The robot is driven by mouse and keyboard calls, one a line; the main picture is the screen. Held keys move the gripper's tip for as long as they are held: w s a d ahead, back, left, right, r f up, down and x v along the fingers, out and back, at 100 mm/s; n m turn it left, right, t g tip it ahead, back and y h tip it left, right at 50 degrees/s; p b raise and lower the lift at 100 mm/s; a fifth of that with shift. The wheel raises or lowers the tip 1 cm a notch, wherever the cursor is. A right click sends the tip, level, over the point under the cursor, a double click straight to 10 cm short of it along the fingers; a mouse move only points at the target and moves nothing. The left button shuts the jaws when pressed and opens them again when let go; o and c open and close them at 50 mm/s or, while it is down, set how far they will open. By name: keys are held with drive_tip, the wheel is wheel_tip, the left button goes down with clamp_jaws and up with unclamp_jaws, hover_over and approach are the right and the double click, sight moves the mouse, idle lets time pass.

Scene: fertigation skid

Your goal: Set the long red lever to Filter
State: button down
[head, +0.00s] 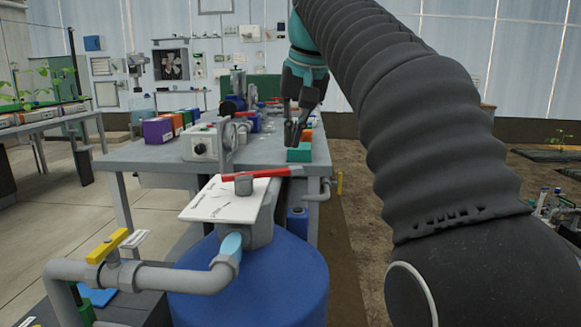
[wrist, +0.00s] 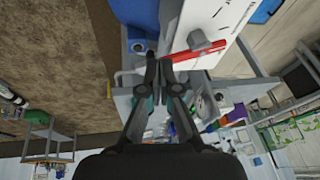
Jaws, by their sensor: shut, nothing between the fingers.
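The long red lever (head: 272,173) lies over a white label plate (head: 217,205) on top of the grey valve, with a grey hub (head: 243,184) at its left part. Its free end points right, past the plate's edge. The plate's printed words are too small to read. My gripper (head: 294,140) hangs fingers down, above and beyond the lever's right end. In the wrist view the fingertips (wrist: 159,64) are together and empty, near the free end of the red lever (wrist: 198,50). I cannot tell whether they touch it; they look apart in the head view.
A blue drum (head: 255,280) stands below the valve, with a grey pipe and a yellow-handled valve (head: 108,246) at left. Behind is a grey bench (head: 150,160) with a control box (head: 203,143), a purple box (head: 157,131) and a teal block (head: 299,153) near my gripper.

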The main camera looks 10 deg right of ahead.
drive_tip(key=w+d+f+n+b, duration=0.1)
drive_tip(key=w+f+n+b, duration=0.1)
drive_tip(key=w+f, duration=0.6)
drive_tip(key=shift+f+n+h+b, duration=0.3)
drive_tip(key=shift+f+n+b, duration=0.1)
drive_tip(key=shift+f+b, duration=0.2)
drive_tip(key=shift+w, duration=0.1)
